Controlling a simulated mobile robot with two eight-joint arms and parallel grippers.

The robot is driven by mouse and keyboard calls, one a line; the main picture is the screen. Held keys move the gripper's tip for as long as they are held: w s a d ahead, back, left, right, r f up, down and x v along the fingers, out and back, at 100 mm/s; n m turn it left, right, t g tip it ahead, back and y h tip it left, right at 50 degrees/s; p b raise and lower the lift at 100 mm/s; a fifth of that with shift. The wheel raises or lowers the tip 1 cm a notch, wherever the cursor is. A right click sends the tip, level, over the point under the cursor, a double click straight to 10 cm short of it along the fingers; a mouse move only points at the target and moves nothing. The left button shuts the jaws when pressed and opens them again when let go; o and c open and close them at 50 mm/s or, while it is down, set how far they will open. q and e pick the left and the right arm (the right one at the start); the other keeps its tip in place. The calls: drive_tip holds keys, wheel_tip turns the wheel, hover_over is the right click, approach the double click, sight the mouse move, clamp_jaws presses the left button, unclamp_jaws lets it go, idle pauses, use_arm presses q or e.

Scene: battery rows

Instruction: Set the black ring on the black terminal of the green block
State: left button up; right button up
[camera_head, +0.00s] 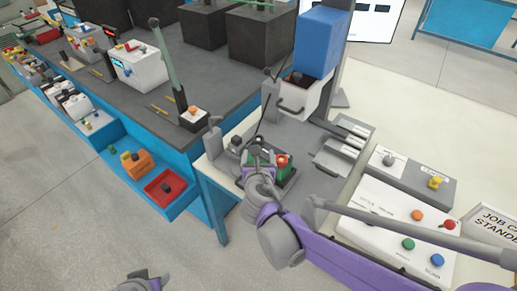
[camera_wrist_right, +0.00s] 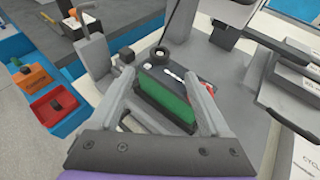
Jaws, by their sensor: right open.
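The green block (camera_wrist_right: 165,103) with a black top stands on the grey bench in the right wrist view. It shows between the fingers of my right gripper (camera_wrist_right: 162,84), which is open; I cannot tell whether they touch it. In the head view my right gripper (camera_head: 262,178) partly covers the block, and a red part (camera_head: 282,161) shows at its right. A dark ring-like piece (camera_wrist_right: 163,55) is just beyond the block; I cannot tell whether it is the black ring. The black terminal is not clear. My left gripper (camera_head: 145,281) is at the bottom edge, its jaws unclear.
A grey upright stand (camera_wrist_right: 95,52) with a black knob is left of the block. A red tray (camera_head: 165,187) is at left. White control boxes (camera_head: 395,225) crowd the right.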

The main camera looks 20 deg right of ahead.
drive_tip(key=s+d+f+m+g, duration=0.3)
drive_tip(key=s+d+m+g, duration=0.15)
drive_tip(key=s+m, duration=0.85)
drive_tip(key=s+a+f+m+g+y, duration=0.1)
drive_tip(key=s+m, duration=0.4)
drive_tip(key=m, duration=0.5)
drive_tip(key=s+a+f+m+g+y, duration=0.1)
drive_tip(key=s+f+m, duration=0.3)
drive_tip(key=m, duration=0.5)
drive_tip(key=shift+s+m+g+y, duration=0.4)
drive_tip(key=shift+s+g+y, duration=0.25)
drive_tip(key=shift+s+y, duration=0.4)
drive_tip(key=shift+s+r, duration=0.1)
drive_tip(key=shift+r+p, duration=0.35)
